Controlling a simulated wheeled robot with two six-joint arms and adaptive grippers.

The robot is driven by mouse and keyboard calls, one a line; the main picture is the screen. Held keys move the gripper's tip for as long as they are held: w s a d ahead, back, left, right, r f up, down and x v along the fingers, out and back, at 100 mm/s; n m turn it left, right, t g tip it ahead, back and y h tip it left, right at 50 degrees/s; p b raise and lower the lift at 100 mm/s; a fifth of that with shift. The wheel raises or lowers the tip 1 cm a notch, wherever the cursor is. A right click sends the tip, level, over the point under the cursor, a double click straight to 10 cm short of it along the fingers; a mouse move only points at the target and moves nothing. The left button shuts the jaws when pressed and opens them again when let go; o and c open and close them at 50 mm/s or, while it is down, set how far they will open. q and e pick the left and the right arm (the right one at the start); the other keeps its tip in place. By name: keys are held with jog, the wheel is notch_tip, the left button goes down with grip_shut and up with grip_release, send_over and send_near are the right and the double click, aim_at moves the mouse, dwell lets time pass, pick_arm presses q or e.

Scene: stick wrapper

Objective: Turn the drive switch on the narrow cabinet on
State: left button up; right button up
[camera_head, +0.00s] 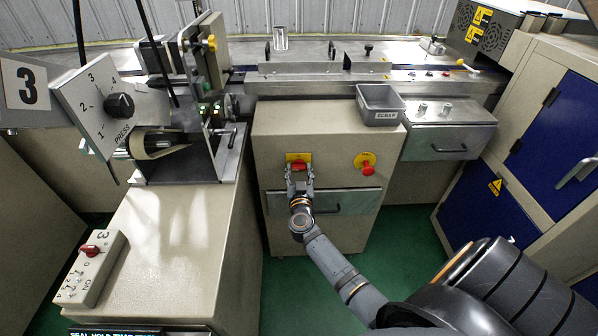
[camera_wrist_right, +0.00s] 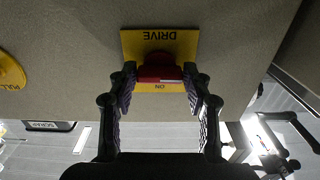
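The drive switch (camera_wrist_right: 160,69) is a red knob on a yellow plate marked DRIVE and ON, on the front of the narrow cabinet (camera_head: 278,128). It also shows in the head view (camera_head: 299,163), partly hidden by the gripper. My right gripper (camera_head: 300,172) faces the switch from the front. In the right wrist view its fingers (camera_wrist_right: 160,82) are apart, one on each side of the knob, with the tips very near its ends. I cannot tell whether they touch it. The plate's writing is upside down in this view. My left gripper is not in view.
A red button on a yellow disc (camera_head: 367,166) is to the right on the same front. A drawer handle (camera_head: 325,209) lies below the switch. A grey SCRAP bin (camera_head: 380,105) sits on the cabinet's right top corner. A bench with a wrapping device (camera_head: 160,150) stands left.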

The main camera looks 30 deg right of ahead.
jog(key=c, duration=0.6)
jog(key=m+p, duration=0.2)
jog(key=m, duration=0.1)
jog(key=shift+r, duration=0.15)
jog(key=m+p, duration=0.1)
jog(key=m, duration=0.8)
jog(key=shift+p, duration=0.4)
jog(key=m, duration=0.5)
jog(key=shift+f+m, duration=0.2)
jog(key=shift+m, duration=0.1)
